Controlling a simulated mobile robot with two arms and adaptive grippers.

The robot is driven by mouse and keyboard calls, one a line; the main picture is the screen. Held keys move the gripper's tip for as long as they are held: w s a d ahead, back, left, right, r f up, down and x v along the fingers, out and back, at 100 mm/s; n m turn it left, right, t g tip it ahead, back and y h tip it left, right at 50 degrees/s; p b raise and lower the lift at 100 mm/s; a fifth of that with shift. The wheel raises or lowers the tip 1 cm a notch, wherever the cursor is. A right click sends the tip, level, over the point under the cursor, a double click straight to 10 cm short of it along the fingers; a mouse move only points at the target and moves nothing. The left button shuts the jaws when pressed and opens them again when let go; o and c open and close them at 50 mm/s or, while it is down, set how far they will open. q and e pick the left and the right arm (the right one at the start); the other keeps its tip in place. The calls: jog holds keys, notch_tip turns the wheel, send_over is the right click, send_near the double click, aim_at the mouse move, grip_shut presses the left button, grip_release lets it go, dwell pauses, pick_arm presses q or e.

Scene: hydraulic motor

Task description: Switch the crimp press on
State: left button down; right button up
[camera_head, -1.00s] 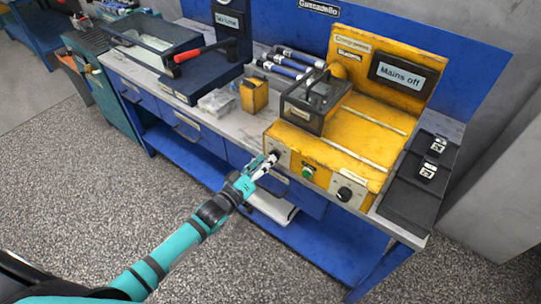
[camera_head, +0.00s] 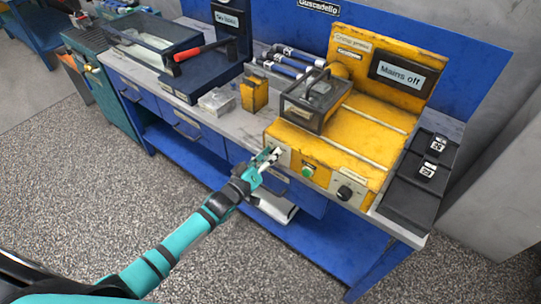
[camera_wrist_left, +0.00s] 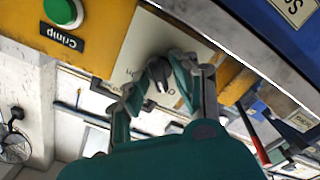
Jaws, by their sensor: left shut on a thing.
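The yellow crimp press (camera_head: 345,140) stands on the workbench, and its display (camera_head: 395,76) reads "Mains off". Its front has a left switch plate, a green button (camera_head: 308,171) and a black knob (camera_head: 345,192) on the right. My left gripper (camera_head: 272,156) is at the left plate. In the left wrist view the gripper (camera_wrist_left: 158,82) is shut on a dark rotary knob (camera_wrist_left: 158,72) on a pale plate (camera_wrist_left: 180,50), its fingers on both sides. The green button (camera_wrist_left: 62,11), labelled "Crimp", is beside it. My right gripper is not in view.
A black tray (camera_head: 412,188) with two labelled items lies right of the press. A small yellow box (camera_head: 254,94), a clear box (camera_head: 217,103) and a dark machine with a red handle (camera_head: 202,50) stand to the left. Floor in front is clear.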

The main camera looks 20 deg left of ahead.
pick_arm(q)
jog(key=shift+s+d+f+m+b, duration=0.1)
jog(key=shift+d+m+b, duration=0.1)
jog(key=shift+m, duration=4.3)
jog(key=shift+d+m+b, duration=0.1)
jog(key=shift+m+b, duration=0.05)
jog(key=shift+m, duration=4.35)
jog(key=c, duration=1.3)
grip_release()
jog(key=shift+c, duration=0.2)
